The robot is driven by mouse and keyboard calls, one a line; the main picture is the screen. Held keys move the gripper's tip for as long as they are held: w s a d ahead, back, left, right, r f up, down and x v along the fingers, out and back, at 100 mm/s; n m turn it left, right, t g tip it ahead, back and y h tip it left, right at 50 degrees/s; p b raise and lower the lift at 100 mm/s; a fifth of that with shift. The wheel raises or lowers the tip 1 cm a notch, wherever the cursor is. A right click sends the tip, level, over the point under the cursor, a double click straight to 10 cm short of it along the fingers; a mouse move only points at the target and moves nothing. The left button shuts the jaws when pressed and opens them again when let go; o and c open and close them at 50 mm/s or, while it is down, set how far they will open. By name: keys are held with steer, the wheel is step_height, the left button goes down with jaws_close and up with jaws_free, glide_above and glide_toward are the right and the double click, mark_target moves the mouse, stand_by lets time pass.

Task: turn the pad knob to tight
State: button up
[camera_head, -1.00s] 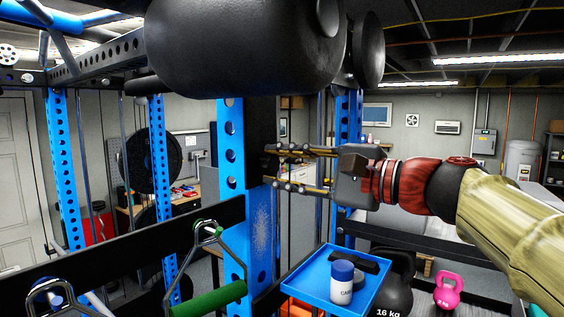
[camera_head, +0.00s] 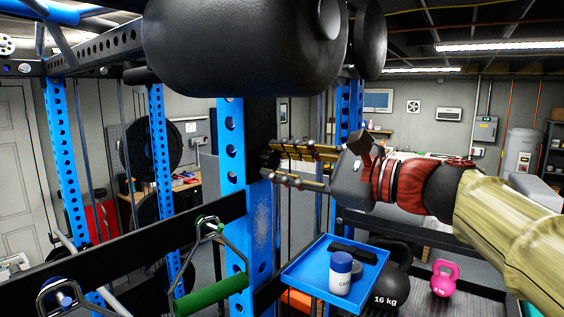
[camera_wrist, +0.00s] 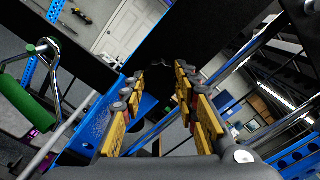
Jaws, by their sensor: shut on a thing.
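The pad knob (camera_head: 268,159) is a small dark knob on the side of the blue rack upright, mostly hidden by my fingertips. My gripper (camera_head: 275,163) reaches in from the right, its two yellow-and-black fingers closed around the knob. In the wrist view my gripper (camera_wrist: 158,76) has its fingertips on either side of the dark knob area, where the knob is hard to make out against black. A large black pad (camera_head: 240,50) hangs above the gripper at the top of the head view. No tight marking is readable.
A blue tray (camera_head: 300,276) with a white blue-capped bottle (camera_head: 341,272) sits below my gripper. A green-handled attachment (camera_head: 211,295) hangs at the lower left. A black kettlebell (camera_head: 388,285) and a pink kettlebell (camera_head: 444,280) stand at the right.

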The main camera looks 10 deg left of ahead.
steer(key=shift+f, duration=0.1)
steer(key=o, duration=1.2)
steer(key=shift+c, duration=0.2)
steer(key=shift+d, duration=0.1)
steer(key=v, duration=1.1)
steer(key=shift+s+d, duration=0.2)
steer(key=shift+d, duration=0.15)
